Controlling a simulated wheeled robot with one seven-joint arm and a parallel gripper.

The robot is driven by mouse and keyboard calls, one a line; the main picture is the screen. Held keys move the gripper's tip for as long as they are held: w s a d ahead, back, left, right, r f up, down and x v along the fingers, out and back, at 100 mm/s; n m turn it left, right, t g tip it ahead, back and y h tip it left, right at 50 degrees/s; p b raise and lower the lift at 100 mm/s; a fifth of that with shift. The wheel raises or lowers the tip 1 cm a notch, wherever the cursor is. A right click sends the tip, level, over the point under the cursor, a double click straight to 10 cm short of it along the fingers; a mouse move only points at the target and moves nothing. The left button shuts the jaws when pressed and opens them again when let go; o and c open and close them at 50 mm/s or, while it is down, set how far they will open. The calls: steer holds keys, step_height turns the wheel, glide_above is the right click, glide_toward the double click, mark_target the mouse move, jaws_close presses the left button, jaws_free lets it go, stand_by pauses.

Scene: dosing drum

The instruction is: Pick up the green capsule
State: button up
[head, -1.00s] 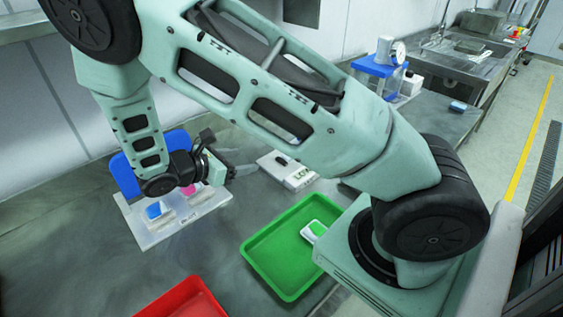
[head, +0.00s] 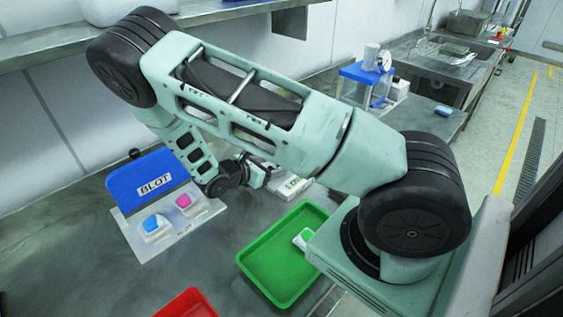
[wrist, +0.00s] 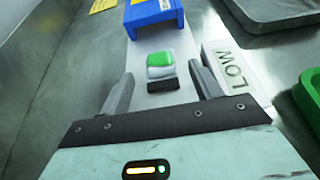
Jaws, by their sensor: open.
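A green capsule, a white block with a green top (wrist: 160,61), lies on a pale strip in the wrist view, with a small black block (wrist: 163,85) just on the near side of it. My gripper (wrist: 161,70) is open, its two fingers on either side of the line to the capsule; no contact shows. In the head view my gripper (head: 266,172) is beside the white LOW box (head: 291,185), and the capsule at the fingers is hidden. Another white, green-topped piece (head: 303,237) lies in the green tray (head: 262,278) in the head view.
The LOW box (wrist: 232,72) stands close right of my right finger. A blue stand (wrist: 153,12) is beyond the capsule. The BLOT board (head: 150,250), with blue and pink pieces, is left. A red tray (head: 187,305) is at the front.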

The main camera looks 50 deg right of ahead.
mark_target(276, 166)
steer(key=shift+p+x, duration=0.3)
steer(key=shift+x, duration=1.25)
steer(key=c, duration=1.1)
step_height(276, 166, up, 10)
steer(key=shift+a+b, duration=0.1)
steer(key=shift+b, duration=0.85)
